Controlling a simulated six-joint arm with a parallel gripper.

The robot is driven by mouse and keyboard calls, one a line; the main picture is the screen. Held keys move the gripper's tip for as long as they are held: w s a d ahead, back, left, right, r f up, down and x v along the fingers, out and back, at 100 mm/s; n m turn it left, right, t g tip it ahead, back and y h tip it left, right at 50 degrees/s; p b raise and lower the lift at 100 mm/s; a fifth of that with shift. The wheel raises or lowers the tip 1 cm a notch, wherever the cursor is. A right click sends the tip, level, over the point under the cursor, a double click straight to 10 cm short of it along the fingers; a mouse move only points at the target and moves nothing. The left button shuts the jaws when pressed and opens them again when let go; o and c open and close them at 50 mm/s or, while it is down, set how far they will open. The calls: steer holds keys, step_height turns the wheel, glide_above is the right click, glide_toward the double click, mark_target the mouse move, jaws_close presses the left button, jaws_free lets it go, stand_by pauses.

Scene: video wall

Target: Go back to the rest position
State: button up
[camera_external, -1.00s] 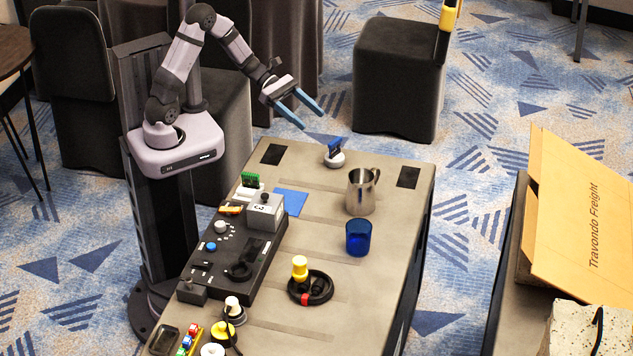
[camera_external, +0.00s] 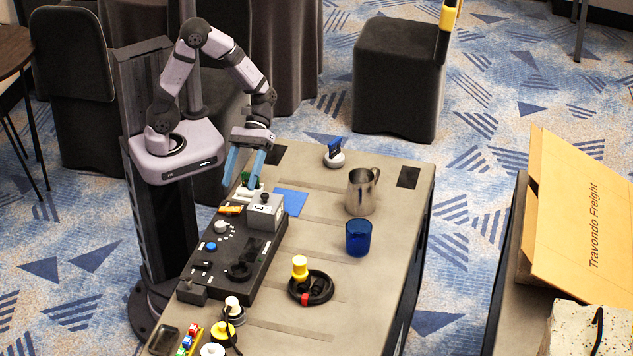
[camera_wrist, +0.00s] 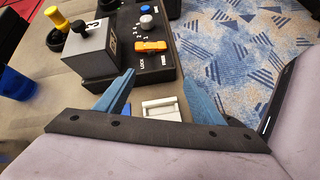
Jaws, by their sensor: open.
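My gripper (camera_external: 243,172) points down above the far left corner of the grey table (camera_external: 330,185), close to the control panel's far end. Its two blue fingers are apart with nothing held between them. In the wrist view the blue fingers of my gripper (camera_wrist: 165,95) also stand apart. A white block (camera_wrist: 161,108) shows between and beyond them. In the external view the fingers partly hide the green and white part there.
The dark control panel (camera_external: 245,250) carries a grey box (camera_external: 265,212), knobs and an orange switch (camera_wrist: 150,46). A blue square (camera_external: 290,201) lies nearby.

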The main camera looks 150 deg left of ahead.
steer(key=s+d+f+m+g+y+p, duration=0.1)
steer(key=s+d+m+g+y, duration=0.2)
steer(key=d+m, duration=0.35)
steer(key=s+d+f+m+g, duration=0.2)
steer(key=s+d+m+g, duration=0.1)
steer(key=d+m+g, duration=0.4)
step_height(320, 180, up, 15)
steer(key=w+m+t+y+p, duration=0.2)
steer(key=m+p, duration=0.7)
steer(key=p, duration=0.7)
steer(key=t+y, duration=0.1)
steer(key=y, duration=0.1)
steer(key=shift+w+d+r+m+y, duration=0.15)
steer(key=shift+w+r+m+y, duration=0.05)
steer(key=shift+w+m+y, duration=0.2)
